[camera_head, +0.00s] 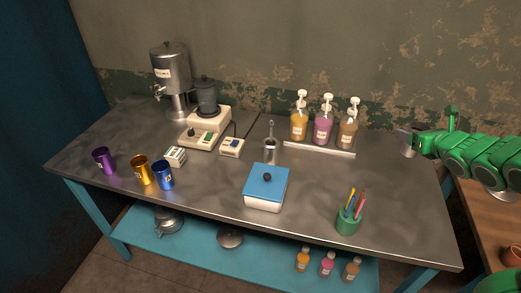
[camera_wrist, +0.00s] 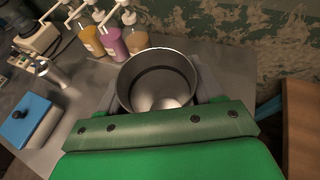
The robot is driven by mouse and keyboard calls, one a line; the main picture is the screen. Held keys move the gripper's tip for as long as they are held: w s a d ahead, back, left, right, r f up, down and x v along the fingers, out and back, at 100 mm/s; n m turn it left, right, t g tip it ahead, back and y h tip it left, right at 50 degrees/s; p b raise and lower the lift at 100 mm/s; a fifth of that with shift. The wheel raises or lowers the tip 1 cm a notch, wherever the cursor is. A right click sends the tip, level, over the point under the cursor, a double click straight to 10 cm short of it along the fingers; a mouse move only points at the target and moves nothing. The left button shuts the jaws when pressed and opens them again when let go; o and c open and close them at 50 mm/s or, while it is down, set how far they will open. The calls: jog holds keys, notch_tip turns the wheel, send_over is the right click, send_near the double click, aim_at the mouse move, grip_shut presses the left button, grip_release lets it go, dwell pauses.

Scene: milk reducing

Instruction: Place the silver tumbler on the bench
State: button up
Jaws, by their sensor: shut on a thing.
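The silver tumbler (camera_wrist: 158,80) is in my gripper, seen from above in the wrist view with its open rim facing the camera. In the head view the tumbler (camera_head: 406,141) shows small and grey at the end of my green arm. My gripper (camera_head: 412,143) is shut on it at the right end of the bench. The bench (camera_head: 310,185) has a grey metal top and teal legs. The tumbler appears over or beside the bench's right part; I cannot tell whether its base touches the top. The fingers are mostly hidden in the wrist view.
Pump bottles (camera_head: 323,122) stand on a rack left of my gripper. A green pen cup (camera_head: 348,219) is near the front edge, and a blue-lidded box (camera_head: 266,187) is mid-bench. Purple (camera_head: 104,160), gold (camera_head: 142,170) and blue (camera_head: 163,175) tumblers stand at left. The right bench top is clear.

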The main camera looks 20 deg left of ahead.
jog(key=w+a+r+m+t+h, duration=0.1)
jog(key=w+a+r+m+h, duration=0.35)
jog(key=w+a, duration=1)
jog(key=shift+w+a+n+y, duration=0.5)
jog(key=shift+w+a, duration=0.4)
jog(key=shift+a, duration=6.5)
jog(key=shift+w+a+n+y, duration=0.4)
jog(key=shift+w+a, duration=0.45)
jog(key=shift+a, duration=6.55)
jog(key=s+a+f, duration=0.2)
jog(key=s+a, duration=0.5)
jog(key=a, duration=0.5)
jog(key=s+a+f, duration=0.3)
jog(key=s+a, duration=0.3)
jog(key=a, duration=0.6)
jog(key=s+a+f, duration=0.2)
jog(key=s+a, duration=0.5)
jog(key=a, duration=0.6)
jog(key=s+a+f, duration=0.3)
jog(key=s+a, duration=0.2)
jog(key=s, duration=0.3)
jog(key=s+a+f, duration=0.3)
jog(key=s+a, duration=0.2)
jog(key=s, duration=0.3)
jog(key=shift+w+f, duration=0.2)
jog(key=shift+f, duration=4.3)
